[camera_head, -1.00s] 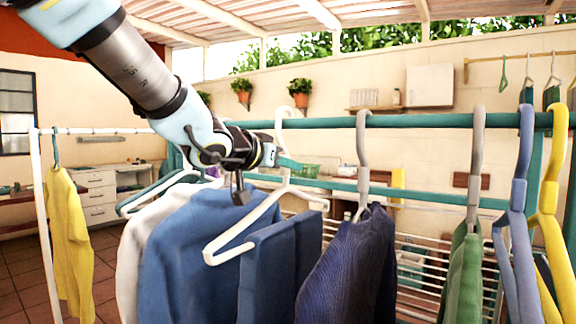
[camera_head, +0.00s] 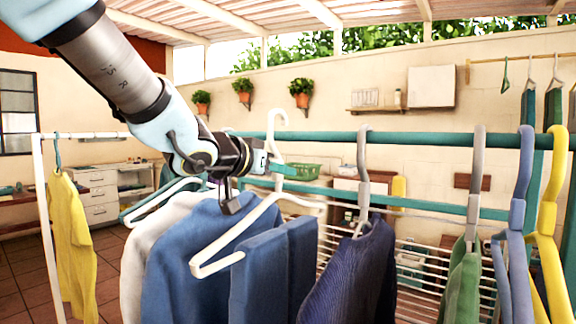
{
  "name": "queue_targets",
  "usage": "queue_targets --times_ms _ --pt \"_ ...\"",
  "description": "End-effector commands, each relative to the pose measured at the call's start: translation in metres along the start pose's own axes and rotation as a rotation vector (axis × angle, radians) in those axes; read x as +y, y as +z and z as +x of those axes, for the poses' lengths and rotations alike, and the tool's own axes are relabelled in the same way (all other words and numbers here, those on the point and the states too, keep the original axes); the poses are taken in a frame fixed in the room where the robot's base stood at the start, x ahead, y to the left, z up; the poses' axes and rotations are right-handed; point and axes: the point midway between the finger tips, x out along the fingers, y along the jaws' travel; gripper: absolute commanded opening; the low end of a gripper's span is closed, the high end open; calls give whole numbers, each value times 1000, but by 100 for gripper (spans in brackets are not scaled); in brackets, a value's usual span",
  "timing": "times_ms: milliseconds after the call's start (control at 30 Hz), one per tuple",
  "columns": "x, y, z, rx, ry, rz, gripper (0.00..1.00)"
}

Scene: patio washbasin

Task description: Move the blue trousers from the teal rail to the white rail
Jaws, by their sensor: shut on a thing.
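The blue trousers (camera_head: 272,272) hang folded over a white hanger (camera_head: 225,254). My gripper (camera_head: 276,168) is shut on the neck of that hanger, below its hook. The hook (camera_head: 276,122) stands in front of the teal rail (camera_head: 420,139); I cannot tell whether it still touches the rail. The white rail (camera_head: 95,134) is at the left, with a yellow garment (camera_head: 72,235) on a teal hanger near its front end.
A blue top (camera_head: 185,255) and a white garment (camera_head: 135,250) hang close left of the trousers. A navy knit (camera_head: 350,275), a green garment (camera_head: 462,285) and blue and yellow hangers are to the right. Most of the white rail is bare.

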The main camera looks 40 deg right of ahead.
Motion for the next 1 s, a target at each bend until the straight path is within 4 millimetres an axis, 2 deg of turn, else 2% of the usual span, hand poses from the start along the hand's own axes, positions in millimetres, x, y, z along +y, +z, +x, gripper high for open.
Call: queue_targets --times_ms 33,300,500,1000 --pt "0 -4 -9 2 -1 1 0" --pt "0 2 -48 2 0 2 0" --pt "0 8 -68 2 0 1 0" --pt "0 10 -67 3 1 1 0"
